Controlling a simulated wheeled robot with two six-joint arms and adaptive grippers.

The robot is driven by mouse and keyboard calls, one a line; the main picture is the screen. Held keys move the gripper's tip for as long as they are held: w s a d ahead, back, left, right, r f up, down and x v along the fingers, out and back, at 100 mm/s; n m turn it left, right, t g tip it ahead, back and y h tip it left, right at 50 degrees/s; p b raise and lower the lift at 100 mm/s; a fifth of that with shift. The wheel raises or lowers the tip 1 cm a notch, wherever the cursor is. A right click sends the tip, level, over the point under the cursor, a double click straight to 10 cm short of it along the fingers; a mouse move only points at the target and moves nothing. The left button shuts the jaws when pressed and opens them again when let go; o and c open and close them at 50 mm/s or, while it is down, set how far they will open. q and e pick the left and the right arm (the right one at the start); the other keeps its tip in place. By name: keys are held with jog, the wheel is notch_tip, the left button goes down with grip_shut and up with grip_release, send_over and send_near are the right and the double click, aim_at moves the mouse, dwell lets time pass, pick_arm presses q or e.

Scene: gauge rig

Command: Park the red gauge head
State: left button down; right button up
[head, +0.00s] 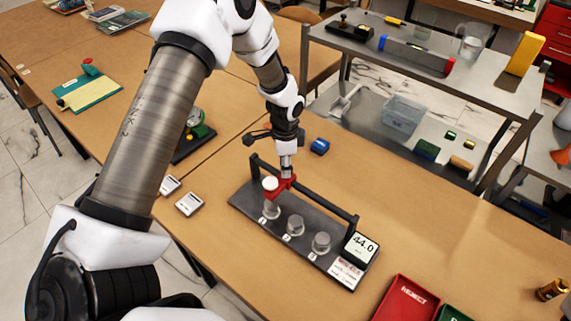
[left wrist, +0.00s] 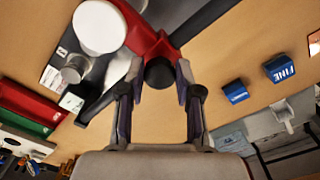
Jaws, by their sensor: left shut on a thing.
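The red gauge head (head: 281,190), with a round white disc on it, sits on the dark rail (head: 318,195) of the gauge rig at its left end. It also shows in the left wrist view (left wrist: 148,42). Its disc is over the metal cylinder at station 1 (head: 271,211); whether they touch I cannot tell. My left gripper (head: 286,174) is shut on the gauge head's black knob (left wrist: 159,73). Cylinders stand at station 2 (head: 295,225) and station 3 (head: 321,243). The rig's display (head: 361,246) reads 44.0. My right gripper is not in view.
A blue block (head: 320,146) lies behind the rig; the left wrist view shows two, one marked FINE (left wrist: 280,68). A red REJECT tray (head: 405,299) and a green tray (head: 455,313) are at front right. Two small white-faced items lie left of the rig. A metal shelf stands behind.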

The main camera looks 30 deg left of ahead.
pick_arm(q)
jog(key=a, duration=0.6)
jog(key=w+a, duration=0.1)
jog(key=a, duration=0.2)
jog(key=shift+a+p, duration=0.15)
jog(key=shift+p, duration=0.25)
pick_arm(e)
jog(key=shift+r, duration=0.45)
pick_arm(q)
jog(key=c, duration=0.8)
grip_release()
jog(key=shift+w, duration=0.1)
jog(key=shift+o, duration=0.2)
jog(key=shift+w+f, duration=0.15)
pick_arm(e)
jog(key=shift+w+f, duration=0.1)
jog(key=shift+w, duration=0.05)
pick_arm(q)
jog(key=shift+r, duration=0.25)
notch_tip(320, 180, up, 12)
jog(key=shift+f, duration=0.25)
